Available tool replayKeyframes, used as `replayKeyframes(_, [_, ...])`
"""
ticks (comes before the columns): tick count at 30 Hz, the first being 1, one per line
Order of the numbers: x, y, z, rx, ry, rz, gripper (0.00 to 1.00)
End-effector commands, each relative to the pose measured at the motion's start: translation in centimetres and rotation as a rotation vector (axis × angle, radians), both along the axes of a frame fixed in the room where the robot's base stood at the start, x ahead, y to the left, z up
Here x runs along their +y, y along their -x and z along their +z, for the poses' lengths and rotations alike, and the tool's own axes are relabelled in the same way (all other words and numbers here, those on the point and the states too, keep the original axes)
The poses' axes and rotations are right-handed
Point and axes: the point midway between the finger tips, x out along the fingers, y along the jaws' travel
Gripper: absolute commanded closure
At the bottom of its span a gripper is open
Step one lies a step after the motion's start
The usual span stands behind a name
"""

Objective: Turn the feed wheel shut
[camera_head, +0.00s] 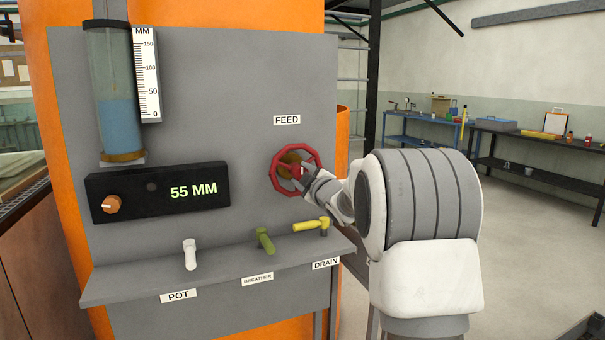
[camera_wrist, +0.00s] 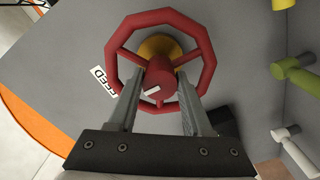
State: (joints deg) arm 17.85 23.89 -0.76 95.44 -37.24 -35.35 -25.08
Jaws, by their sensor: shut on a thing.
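The red feed wheel (camera_head: 279,172) is on the grey panel under the FEED label (camera_head: 287,119). In the wrist view the wheel (camera_wrist: 113,58) shows its red rim, spokes, a hub with a white mark, and a brass-coloured part behind. My gripper (camera_head: 303,180) is at the wheel's right side in the head view. In the wrist view the two fingers of my gripper (camera_wrist: 160,88) reach across the lower rim, one on each side of the hub, shut on the wheel. The exact contact at the fingertips is partly hidden.
A sight tube (camera_head: 118,105) with blue liquid stands beside a scale (camera_head: 146,75). A display (camera_head: 160,190) reads 55 MM. Below the wheel are the yellow drain lever (camera_head: 311,225), green breather lever (camera_head: 265,240) and white pot lever (camera_head: 190,254), on a ledge close to my arm.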

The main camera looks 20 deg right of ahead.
Motion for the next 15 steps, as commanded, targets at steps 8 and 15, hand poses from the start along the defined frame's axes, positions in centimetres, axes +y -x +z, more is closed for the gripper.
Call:
replayKeyframes(8, [-0.04, 0.02, -0.13, 0.003, -0.034, -0.001, 1.00])
replayKeyframes(15, [-0.03, 0.02, -0.15, 0.003, -0.036, -0.001, 1.00])
